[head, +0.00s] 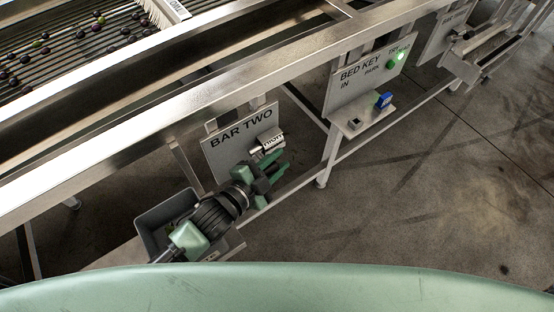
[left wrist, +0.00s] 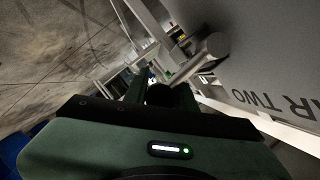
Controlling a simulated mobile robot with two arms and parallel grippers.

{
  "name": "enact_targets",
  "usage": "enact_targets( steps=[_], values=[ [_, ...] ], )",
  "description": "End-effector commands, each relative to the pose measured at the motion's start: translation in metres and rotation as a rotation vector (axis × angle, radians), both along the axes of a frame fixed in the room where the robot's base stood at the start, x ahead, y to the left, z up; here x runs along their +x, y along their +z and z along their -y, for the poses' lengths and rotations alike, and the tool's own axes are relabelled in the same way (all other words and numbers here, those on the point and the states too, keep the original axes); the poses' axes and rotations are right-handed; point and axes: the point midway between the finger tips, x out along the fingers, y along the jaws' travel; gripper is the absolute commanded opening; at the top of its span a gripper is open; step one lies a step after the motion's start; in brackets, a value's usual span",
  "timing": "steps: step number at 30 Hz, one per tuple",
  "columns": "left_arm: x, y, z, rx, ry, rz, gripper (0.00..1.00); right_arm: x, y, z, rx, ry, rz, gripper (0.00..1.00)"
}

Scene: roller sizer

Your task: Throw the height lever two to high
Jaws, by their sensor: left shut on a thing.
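The grey panel marked BAR TWO (head: 228,150) hangs under the frame of the machine in the head view. A small pale piece with dark lettering (head: 270,142) sticks out at its right side; the lettering is too small to read surely. My left gripper (head: 274,170) is in front of the panel, just below that piece. In the left wrist view its fingers are shut on a dark round knob (left wrist: 159,94), which I take for the lever's end. A grey cylinder (left wrist: 207,52) shows beside it. My right gripper is out of view.
A panel marked BED KEY (head: 350,92) with a lit green button (head: 396,62) and a small shelf with a blue block (head: 383,101) stands to the right. A grey bin (head: 152,225) is left of my gripper. The concrete floor at right is clear.

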Motion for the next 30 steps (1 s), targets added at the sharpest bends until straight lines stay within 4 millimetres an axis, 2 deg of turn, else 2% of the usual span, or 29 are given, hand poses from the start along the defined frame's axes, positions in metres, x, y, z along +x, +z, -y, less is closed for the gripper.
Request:
enact_targets(
  steps=[1,11,12,13,14,23,26,30],
  values=[
    [-0.005,-0.010,0.001,0.006,-0.001,-0.020,0.00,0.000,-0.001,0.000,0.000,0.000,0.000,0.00],
    [-0.005,-0.010,0.000,0.007,-0.001,-0.019,0.00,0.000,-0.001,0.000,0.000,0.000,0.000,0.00],
    [-0.005,-0.010,0.000,0.007,-0.001,-0.020,0.34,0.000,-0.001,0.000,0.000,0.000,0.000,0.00],
    [-0.005,-0.010,0.000,0.007,-0.001,-0.019,0.43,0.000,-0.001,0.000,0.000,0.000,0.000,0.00],
    [-0.005,-0.009,0.000,0.007,0.000,-0.018,0.45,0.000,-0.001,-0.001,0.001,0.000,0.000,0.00],
    [-0.001,0.000,0.000,0.004,0.000,-0.004,0.45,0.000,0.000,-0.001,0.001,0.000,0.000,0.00],
    [-0.001,0.012,0.000,0.004,0.000,-0.001,0.45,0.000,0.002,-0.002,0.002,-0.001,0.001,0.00],
    [-0.001,0.042,0.000,0.004,-0.001,0.003,0.45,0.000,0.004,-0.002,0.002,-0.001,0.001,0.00]
  ],
)
